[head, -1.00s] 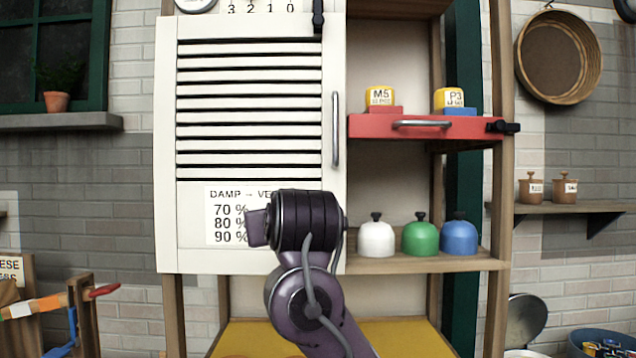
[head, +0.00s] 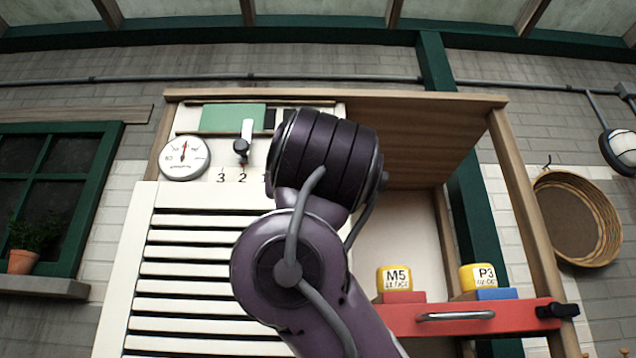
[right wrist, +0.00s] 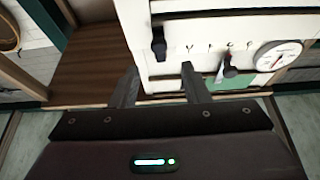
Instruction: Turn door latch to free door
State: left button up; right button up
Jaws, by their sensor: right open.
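The black door latch (right wrist: 158,42) sits at the corner of the white louvered door, and in the right wrist view it appears upright in the picture. In the head view my arm hides it, and the white slatted door (head: 190,270) shows below and left of the arm. My right gripper (right wrist: 158,76) is open, and its two dark fingers point toward the cabinet. The latch appears between the fingertips in the picture, a little beyond them; I see no contact. The fingers are hidden in the head view. My left gripper is not in view.
A lever (head: 241,148) on a numbered scale and a round dial (head: 184,157) are above the door. The upper shelf space appears open.

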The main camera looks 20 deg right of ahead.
jog(key=p+x, duration=0.3)
jog(key=x, duration=0.3)
jog(key=shift+f, duration=0.2)
jog(key=shift+w, duration=0.1)
jog(key=shift+c, duration=0.4)
jog(key=shift+d, duration=0.1)
jog(key=shift+c, duration=1.2)
jog(key=shift+w, duration=0.1)
jog(key=shift+c, duration=1.1)
grip_shut()
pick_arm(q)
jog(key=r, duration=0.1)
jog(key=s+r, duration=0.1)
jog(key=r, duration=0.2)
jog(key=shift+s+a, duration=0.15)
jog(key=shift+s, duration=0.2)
